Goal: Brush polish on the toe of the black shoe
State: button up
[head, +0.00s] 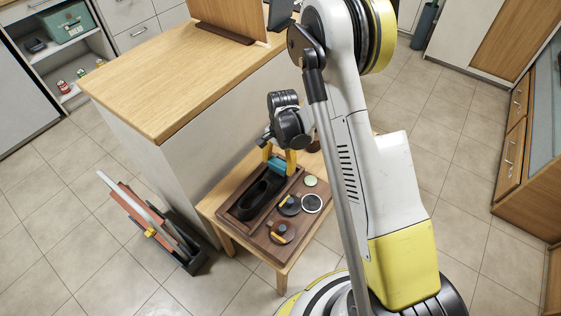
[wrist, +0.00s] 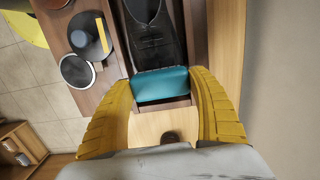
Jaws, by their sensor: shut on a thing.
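The black shoe (head: 256,193) lies in a brown wooden tray (head: 231,217) on a small wooden table. In the wrist view the shoe (wrist: 154,40) runs up from the middle to the top edge. My gripper (head: 279,164) is over the shoe's far end in the head view, its yellow fingers shut on a teal block (wrist: 160,85). The block's underside is hidden, and I cannot tell whether it touches the shoe. An open tin with dark polish and a pale rim (head: 312,203) stands beside the shoe; the tin also shows in the wrist view (wrist: 76,71).
A counter (head: 165,90) stands close behind. A rack (head: 150,225) stands on the floor at left.

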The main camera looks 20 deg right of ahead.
jog(key=shift+w+d, duration=0.45)
jog(key=shift+d, duration=0.1)
jog(key=shift+s+a, duration=0.55)
jog(key=shift+a, duration=0.15)
dwell(1.7)
jog(key=shift+r, duration=0.1)
jog(key=shift+w+d+r+p, duration=0.15)
jog(key=shift+r+p, duration=0.85)
jog(key=shift+r, duration=0.7)
jog(key=shift+d+r+p, duration=0.1)
jog(key=shift+r+p, duration=0.85)
jog(key=shift+r, duration=0.75)
jog(key=shift+d+f, duration=0.1)
